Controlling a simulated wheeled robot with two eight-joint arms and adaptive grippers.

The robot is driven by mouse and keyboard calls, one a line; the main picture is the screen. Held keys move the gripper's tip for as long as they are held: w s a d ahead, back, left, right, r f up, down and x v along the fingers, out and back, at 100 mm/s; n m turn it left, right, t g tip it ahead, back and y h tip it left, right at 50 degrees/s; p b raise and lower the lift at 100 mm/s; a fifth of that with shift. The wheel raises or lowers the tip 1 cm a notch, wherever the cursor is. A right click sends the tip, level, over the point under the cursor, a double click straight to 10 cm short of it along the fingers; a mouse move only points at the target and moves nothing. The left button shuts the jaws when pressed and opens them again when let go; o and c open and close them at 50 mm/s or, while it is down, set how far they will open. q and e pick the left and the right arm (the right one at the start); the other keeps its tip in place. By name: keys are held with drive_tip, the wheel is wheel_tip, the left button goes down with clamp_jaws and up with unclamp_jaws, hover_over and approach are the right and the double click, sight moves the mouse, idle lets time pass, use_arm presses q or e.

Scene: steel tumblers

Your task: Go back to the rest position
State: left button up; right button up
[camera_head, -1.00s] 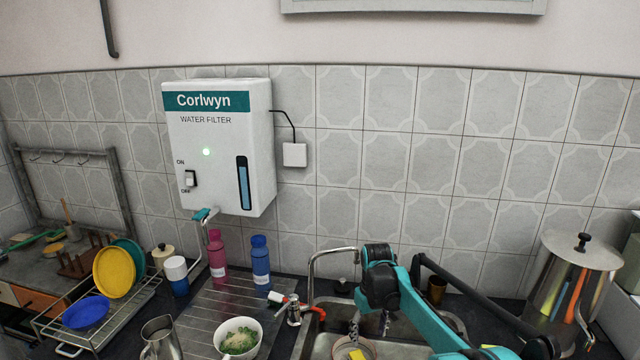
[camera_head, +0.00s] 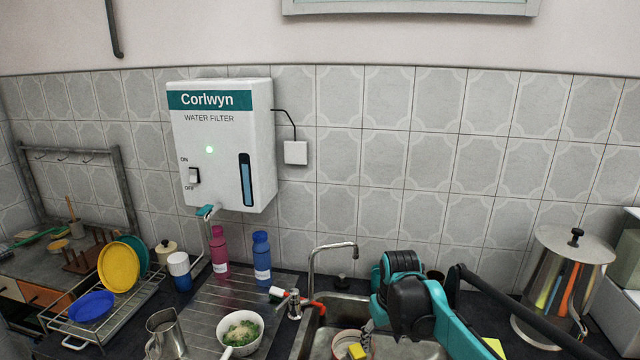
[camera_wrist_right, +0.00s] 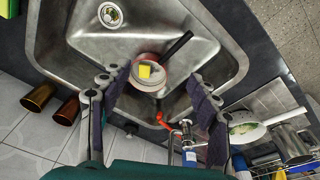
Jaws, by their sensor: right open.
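My right gripper (camera_wrist_right: 157,78) is open and empty in the wrist view, its two fingers spread apart above the sink. In the head view my right wrist (camera_head: 405,295) is over the right part of the sink, and the fingers are mostly hidden behind it. Below the fingers, a pan (camera_wrist_right: 147,85) with a dark handle and a yellow sponge (camera_wrist_right: 145,71) is in the sink (camera_wrist_right: 95,50). Two brown metallic tumblers (camera_wrist_right: 40,97) (camera_wrist_right: 67,109) stand on the counter at the left of the wrist view. My left gripper is not in view.
A faucet (camera_head: 312,265) rises behind the sink. A large steel dispenser (camera_head: 560,280) stands at the right. At the left are a steel pitcher (camera_head: 166,337), a bowl of food (camera_head: 241,331), two bottles (camera_head: 219,250) (camera_head: 261,257) and a dish rack (camera_head: 75,340).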

drive_tip(key=s+d+m+t, duration=0.1)
drive_tip(key=s+t, duration=0.1)
drive_tip(key=s, duration=0.9)
drive_tip(key=s+d+f+m+t, duration=0.1)
drive_tip(key=s+d+m+t, duration=0.1)
drive_tip(key=s, duration=0.9)
drive_tip(key=shift+f+t, duration=0.25)
drive_tip(key=shift+t, duration=0.35)
